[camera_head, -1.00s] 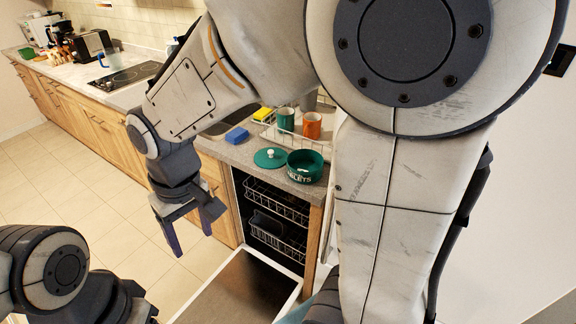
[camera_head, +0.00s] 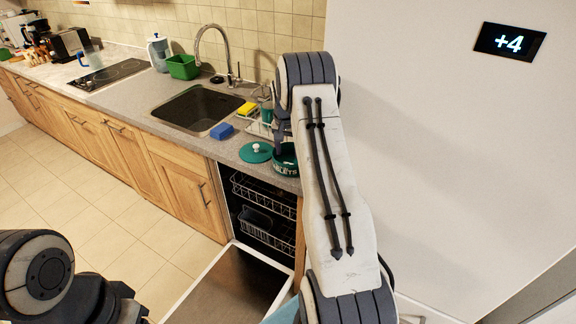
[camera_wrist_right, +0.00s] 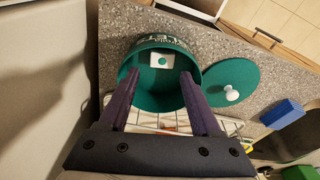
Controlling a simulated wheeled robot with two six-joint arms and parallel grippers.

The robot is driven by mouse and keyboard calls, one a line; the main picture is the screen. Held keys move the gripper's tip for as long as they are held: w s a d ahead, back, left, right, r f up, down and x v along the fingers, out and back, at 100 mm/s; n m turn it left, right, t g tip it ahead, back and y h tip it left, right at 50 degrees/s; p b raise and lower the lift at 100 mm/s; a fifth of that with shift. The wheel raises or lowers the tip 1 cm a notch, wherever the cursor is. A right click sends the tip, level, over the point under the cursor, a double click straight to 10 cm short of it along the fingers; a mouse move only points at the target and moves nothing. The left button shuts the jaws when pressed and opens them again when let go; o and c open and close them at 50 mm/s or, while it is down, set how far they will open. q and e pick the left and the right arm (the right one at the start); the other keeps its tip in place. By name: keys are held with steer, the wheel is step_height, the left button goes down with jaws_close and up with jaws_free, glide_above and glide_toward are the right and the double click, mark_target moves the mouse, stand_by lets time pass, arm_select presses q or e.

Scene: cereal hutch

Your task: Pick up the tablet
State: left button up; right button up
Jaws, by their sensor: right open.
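The tablet (camera_wrist_right: 162,61) is a small white square with a green round spot. In the right wrist view it lies inside an open green tin (camera_wrist_right: 151,97), near its far wall. The tin also shows in the head view (camera_head: 287,167), at the counter's right end, partly behind my right arm. My right gripper (camera_wrist_right: 158,78) is open, with its two purple fingers reaching over the tin on either side of the tablet and nothing between them. My left arm shows at the lower left of the head view, but its fingers are out of view.
The green lid (camera_head: 256,152) with a white knob lies beside the tin. A blue sponge (camera_head: 221,131), a yellow sponge (camera_head: 247,109) and a wire rack (camera_wrist_right: 158,122) are close by. The dishwasher (camera_head: 262,215) below stands open, its door (camera_head: 228,290) folded down.

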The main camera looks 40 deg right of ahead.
steer(key=f+p, duration=0.2)
steer(key=f, duration=0.3)
steer(key=shift+w+d+f+p, duration=0.2)
steer(key=shift+w+p, duration=0.15)
steer(key=shift+p, duration=0.05)
steer(key=shift+f, duration=0.3)
jaws_close()
steer(key=shift+r, duration=0.15)
steer(key=shift+w+r+b, duration=0.1)
steer(key=shift+r+b, duration=0.25)
steer(key=shift+r, duration=0.05)
step_height(320, 180, up, 9)
steer(key=b, duration=0.2)
steer(key=shift+b, duration=0.35)
steer(key=shift+a, duration=0.1)
